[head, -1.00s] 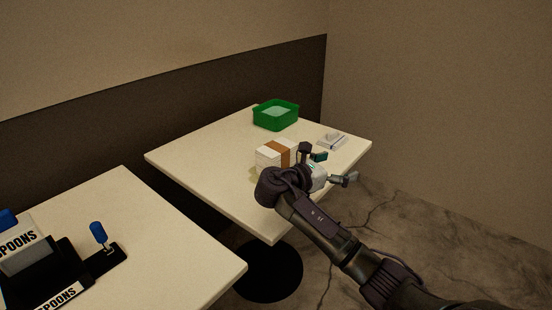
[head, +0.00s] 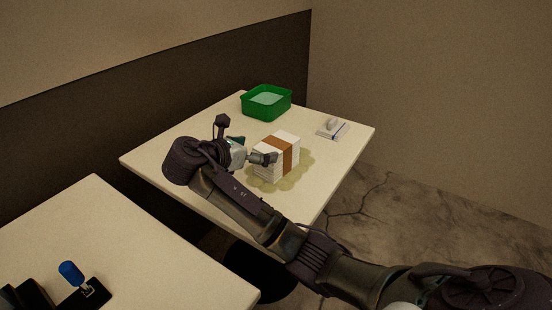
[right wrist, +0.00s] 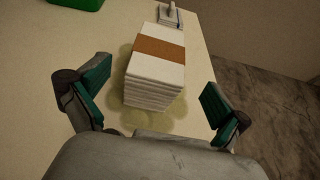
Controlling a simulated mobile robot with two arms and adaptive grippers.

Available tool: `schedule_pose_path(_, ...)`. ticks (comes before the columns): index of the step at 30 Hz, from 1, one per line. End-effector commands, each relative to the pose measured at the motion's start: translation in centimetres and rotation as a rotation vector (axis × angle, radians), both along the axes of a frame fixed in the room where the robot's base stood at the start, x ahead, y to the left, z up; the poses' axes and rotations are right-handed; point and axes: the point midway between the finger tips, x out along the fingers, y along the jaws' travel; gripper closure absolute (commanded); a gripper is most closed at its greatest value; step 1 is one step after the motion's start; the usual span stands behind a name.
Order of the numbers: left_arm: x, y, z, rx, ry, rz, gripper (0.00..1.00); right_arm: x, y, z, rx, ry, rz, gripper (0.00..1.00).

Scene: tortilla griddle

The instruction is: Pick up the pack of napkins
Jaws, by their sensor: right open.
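The pack of napkins (head: 276,157) is a white stack with a brown band, standing on the far table. In the right wrist view the pack (right wrist: 154,72) lies ahead of my right gripper (right wrist: 154,97), between the lines of its two spread fingers. The fingers have teal pads and hold nothing. In the head view my right gripper (head: 246,149) is just left of the pack; one finger overlaps the pack's left edge, and I cannot tell whether it touches. My left gripper is not in view.
The pack sits over yellowish round shapes (head: 301,173) on the far table (head: 160,150). A green bin (head: 266,103) stands behind, and a small white item on a pad (head: 332,128) is at right. A nearer table (head: 130,240) holds a blue-handled item (head: 71,273).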

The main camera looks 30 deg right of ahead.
Motion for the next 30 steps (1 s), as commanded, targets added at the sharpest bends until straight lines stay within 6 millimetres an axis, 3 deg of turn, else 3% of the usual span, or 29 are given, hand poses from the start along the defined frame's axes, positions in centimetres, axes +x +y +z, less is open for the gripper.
schedule_pose_path(3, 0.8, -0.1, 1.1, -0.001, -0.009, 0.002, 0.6, 0.5, -1.8, -0.9, -0.001, 0.0, -0.001, 0.0)
schedule_pose_path(11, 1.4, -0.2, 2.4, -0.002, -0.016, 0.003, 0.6, 1.0, -3.6, -1.5, 0.0, -0.001, -0.001, 0.0)
schedule_pose_path(19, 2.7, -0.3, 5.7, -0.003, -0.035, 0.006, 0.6, 2.0, -7.1, -2.7, 0.0, 0.001, -0.002, 0.0)
schedule_pose_path(29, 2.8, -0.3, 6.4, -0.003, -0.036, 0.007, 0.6, 2.2, -7.7, -2.8, 0.0, 0.0, 0.001, 0.0)
schedule_pose_path(30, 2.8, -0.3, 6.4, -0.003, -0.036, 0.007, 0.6, 2.2, -7.7, -2.8, 0.0, 0.0, 0.001, 0.07)
